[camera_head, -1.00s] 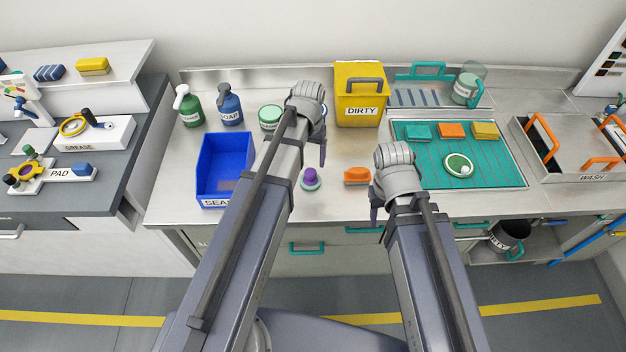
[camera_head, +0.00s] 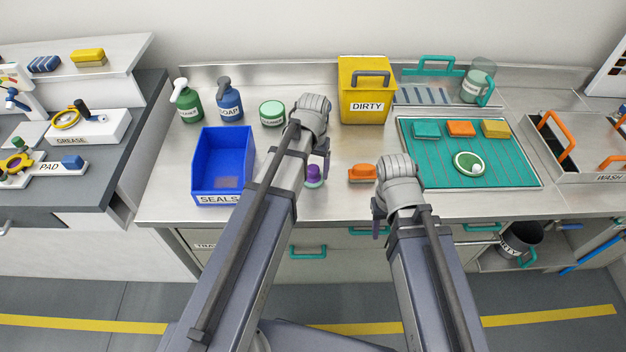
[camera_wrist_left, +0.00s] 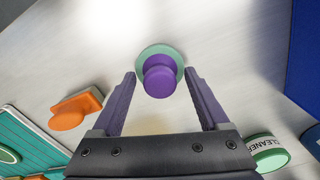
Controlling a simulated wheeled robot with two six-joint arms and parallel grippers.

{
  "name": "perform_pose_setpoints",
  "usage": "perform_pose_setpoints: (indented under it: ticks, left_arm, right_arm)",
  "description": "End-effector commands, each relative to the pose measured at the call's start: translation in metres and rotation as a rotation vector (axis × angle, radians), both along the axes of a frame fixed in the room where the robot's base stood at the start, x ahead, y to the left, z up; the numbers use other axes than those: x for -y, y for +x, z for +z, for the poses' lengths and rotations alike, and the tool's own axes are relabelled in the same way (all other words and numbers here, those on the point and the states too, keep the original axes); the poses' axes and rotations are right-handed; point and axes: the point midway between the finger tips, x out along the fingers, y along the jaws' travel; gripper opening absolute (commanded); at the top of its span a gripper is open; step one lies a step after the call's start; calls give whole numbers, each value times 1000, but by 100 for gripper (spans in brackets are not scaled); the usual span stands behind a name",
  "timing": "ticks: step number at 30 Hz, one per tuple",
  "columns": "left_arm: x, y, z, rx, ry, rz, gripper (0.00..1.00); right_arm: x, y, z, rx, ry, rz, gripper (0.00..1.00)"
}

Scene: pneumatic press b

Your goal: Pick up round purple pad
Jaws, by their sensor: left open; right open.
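The round purple pad (camera_head: 314,175) has a purple knob on a pale green disc and stands on the steel counter. In the left wrist view the pad (camera_wrist_left: 160,77) lies just beyond and between the fingertips, with a gap to each finger. My left gripper (camera_wrist_left: 159,80) is open and empty; in the head view the left gripper (camera_head: 322,165) is right by the pad, partly in front of it. My right gripper (camera_head: 378,222) hangs at the counter's front edge, right of the pad, with nothing seen in it.
An orange block-shaped pad (camera_head: 362,173) lies right of the purple pad. A blue SEALS bin (camera_head: 222,198) stands to the left. A yellow DIRTY box (camera_head: 366,88), a cleaner jar (camera_head: 272,114) and a teal mat (camera_head: 500,178) are around. The counter between them is clear.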

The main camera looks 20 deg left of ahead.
Motion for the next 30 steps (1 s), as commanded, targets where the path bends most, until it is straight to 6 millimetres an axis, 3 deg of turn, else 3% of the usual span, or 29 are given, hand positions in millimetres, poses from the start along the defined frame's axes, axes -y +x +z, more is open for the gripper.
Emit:
perform_pose_setpoints:
  ticks: [5,25,30]
  left_arm:
    - [0,0,1,0,0,0,76]
    - [0,0,1,0,0,0,0]
    - [0,0,1,0,0,0,0]
  right_arm:
    - [0,0,1,0,0,0,50]
    - [0,0,1,0,0,0,50]
    - [0,0,1,0,0,0,50]
